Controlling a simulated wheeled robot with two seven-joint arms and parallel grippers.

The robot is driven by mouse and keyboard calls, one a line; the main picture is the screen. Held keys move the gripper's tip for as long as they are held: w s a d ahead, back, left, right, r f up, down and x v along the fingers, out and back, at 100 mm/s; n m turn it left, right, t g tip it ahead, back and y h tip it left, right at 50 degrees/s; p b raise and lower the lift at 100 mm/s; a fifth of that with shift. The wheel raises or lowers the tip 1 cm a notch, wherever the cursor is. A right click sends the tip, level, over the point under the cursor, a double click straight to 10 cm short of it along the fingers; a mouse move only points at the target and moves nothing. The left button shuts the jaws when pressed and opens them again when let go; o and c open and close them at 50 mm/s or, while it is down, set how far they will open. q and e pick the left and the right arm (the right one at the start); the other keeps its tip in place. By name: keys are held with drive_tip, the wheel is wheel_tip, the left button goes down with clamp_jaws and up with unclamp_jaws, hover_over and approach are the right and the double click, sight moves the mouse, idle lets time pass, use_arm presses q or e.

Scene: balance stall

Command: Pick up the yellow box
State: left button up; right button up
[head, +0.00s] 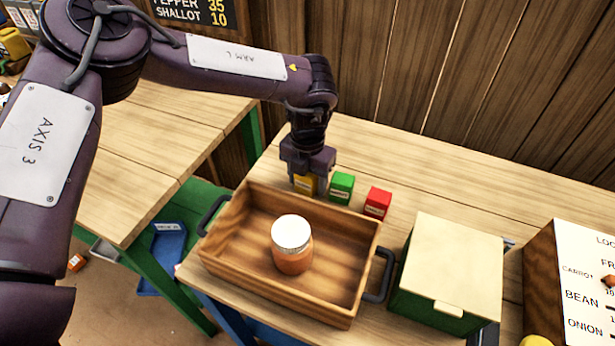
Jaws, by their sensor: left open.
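The yellow box (305,184) stands on the table behind the wooden tray, at the left end of a short row of small boxes. My left gripper (306,180) points down right at it, with its fingers around or just in front of the box. The jaws are open. The gripper hides the upper part of the box, so I cannot tell whether the fingers touch it. My right gripper is not in view.
A green box (341,187) and a red box (377,202) stand to the right of the yellow one. The wooden tray (225,258) in front holds a jar (292,245) with a white lid. A green bin (440,308) with a pale lid stands right. A plank wall (430,70) is behind.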

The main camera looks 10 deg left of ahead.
use_arm(q)
drive_tip(key=shift+f, duration=0.15)
drive_tip(key=shift+c, duration=0.2)
drive_tip(key=c, duration=0.7)
drive_tip(key=shift+c, duration=0.2)
